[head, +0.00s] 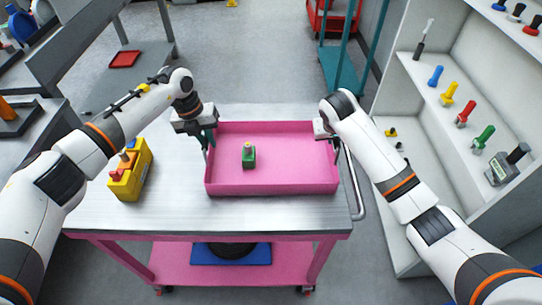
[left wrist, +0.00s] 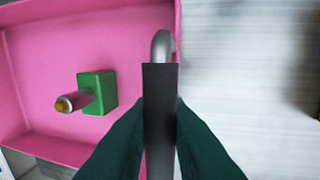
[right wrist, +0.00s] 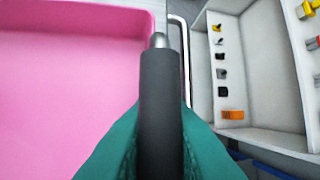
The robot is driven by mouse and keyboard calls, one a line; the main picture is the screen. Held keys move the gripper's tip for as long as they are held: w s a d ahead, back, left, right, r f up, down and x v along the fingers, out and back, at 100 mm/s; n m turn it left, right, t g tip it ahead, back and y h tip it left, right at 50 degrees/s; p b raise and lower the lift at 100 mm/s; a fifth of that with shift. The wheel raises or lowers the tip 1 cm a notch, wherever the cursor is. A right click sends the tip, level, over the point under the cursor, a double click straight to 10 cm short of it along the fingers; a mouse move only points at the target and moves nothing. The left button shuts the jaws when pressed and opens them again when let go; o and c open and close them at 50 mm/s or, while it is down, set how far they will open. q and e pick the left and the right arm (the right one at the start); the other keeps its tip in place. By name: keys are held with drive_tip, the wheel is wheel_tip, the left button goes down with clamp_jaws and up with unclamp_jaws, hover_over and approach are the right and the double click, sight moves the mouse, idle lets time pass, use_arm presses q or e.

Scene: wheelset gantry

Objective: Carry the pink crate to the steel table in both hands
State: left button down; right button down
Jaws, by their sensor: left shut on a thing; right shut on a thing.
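The pink crate (head: 290,178) is on or just above the steel top (head: 160,208) of a pink-framed cart; I cannot tell if it touches. A green block with a yellow-topped peg (head: 249,157) sits inside, and it also shows in the left wrist view (left wrist: 97,92). My left gripper (head: 207,140) is shut on the crate's left handle, a dark grip (left wrist: 159,115) between green fingers in the left wrist view. My right gripper (head: 335,142) is shut on the right handle, a dark round grip (right wrist: 161,95) in the right wrist view.
A yellow holder (head: 131,172) with orange and red parts stands left of the crate. A white shelf unit (head: 440,110) with coloured tools is at right. The cart has a metal push handle (head: 356,190). A red tray (head: 124,59) lies at back left. Grey floor is open behind the cart.

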use_arm(q)
drive_tip(key=shift+r, duration=0.15)
use_arm(e)
drive_tip(key=shift+r, duration=0.15)
